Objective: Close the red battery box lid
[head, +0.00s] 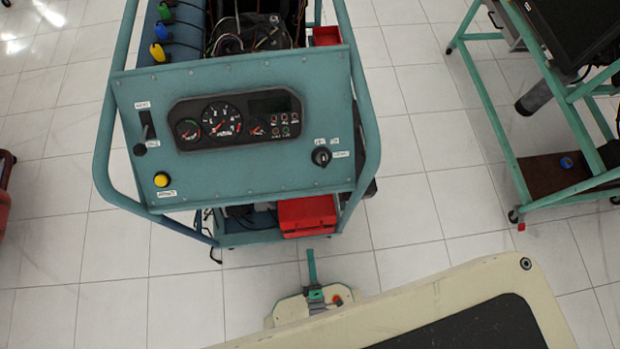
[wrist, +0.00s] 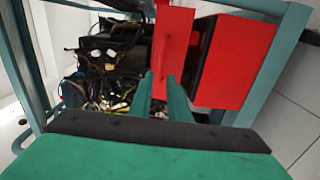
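The red battery box (head: 307,217) sits low in the teal engine trainer frame, under the dashboard panel. In the wrist view a wide red face (wrist: 237,62) fills the right. A narrower red panel (wrist: 174,35) stands left of it, with a dark gap between them. The panel looks like the lid standing open, but I cannot be sure. My gripper (wrist: 160,75) has two green fingers apart, with nothing held between them. The narrow panel lies behind the fingertips. In the head view my gripper (head: 311,255) is in front of the box, apart from it.
The trainer's dashboard panel (head: 240,130) overhangs the box, and teal frame tubes (head: 365,110) flank it. Dark wiring (wrist: 110,60) lies left of the red panel in the wrist view. Another teal stand (head: 490,95) is at the right. The tiled floor between is clear.

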